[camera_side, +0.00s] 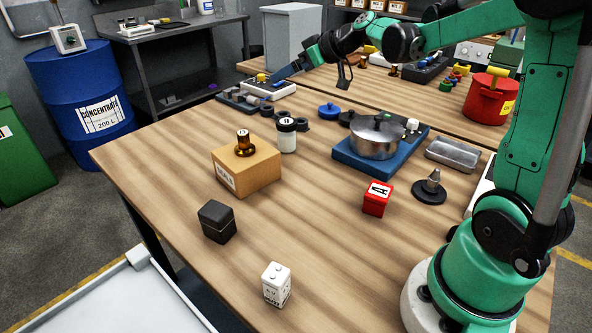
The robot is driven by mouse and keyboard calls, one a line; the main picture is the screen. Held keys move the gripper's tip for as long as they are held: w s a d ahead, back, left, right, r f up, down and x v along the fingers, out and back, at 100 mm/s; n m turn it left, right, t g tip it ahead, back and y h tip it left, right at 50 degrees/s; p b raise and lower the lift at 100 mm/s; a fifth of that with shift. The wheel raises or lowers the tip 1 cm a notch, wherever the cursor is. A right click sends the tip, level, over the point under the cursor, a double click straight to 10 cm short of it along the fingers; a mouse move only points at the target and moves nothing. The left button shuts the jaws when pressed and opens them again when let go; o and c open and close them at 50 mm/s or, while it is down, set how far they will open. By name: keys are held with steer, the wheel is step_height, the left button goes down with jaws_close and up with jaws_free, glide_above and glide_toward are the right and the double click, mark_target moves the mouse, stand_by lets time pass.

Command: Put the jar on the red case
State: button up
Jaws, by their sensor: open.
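A small white jar with a dark band and a pale lid (286,136) stands upright on the wooden table, just behind a cardboard box. The red case (377,198) is a small red box with a white label marked with a dark letter, right of the table's middle. Nothing rests on it. My gripper (279,76) is at the far side of the table, open, apart from both jars and the red case. Its fingers are small and hard to make out.
The cardboard box (247,173) stands left of centre. A pot (376,138) sits on a blue base (345,155) behind the red case. A black box (217,222) and a white block (277,284) are nearer the front.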

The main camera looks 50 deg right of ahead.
mark_target(288, 122)
steer(key=shift+t, duration=0.4)
steer(key=d+f, duration=0.1)
steer(key=f, duration=0.3)
steer(key=d+f, duration=0.1)
steer(key=f, duration=0.3)
steer(key=w+d+f, duration=0.1)
steer(key=f, duration=0.3)
steer(key=shift+w+f, duration=0.1)
steer(key=shift+f, duration=0.15)
steer(key=shift+x, duration=2.75)
steer(key=shift+f, duration=0.1)
steer(key=shift+c, duration=0.2)
jaws_close()
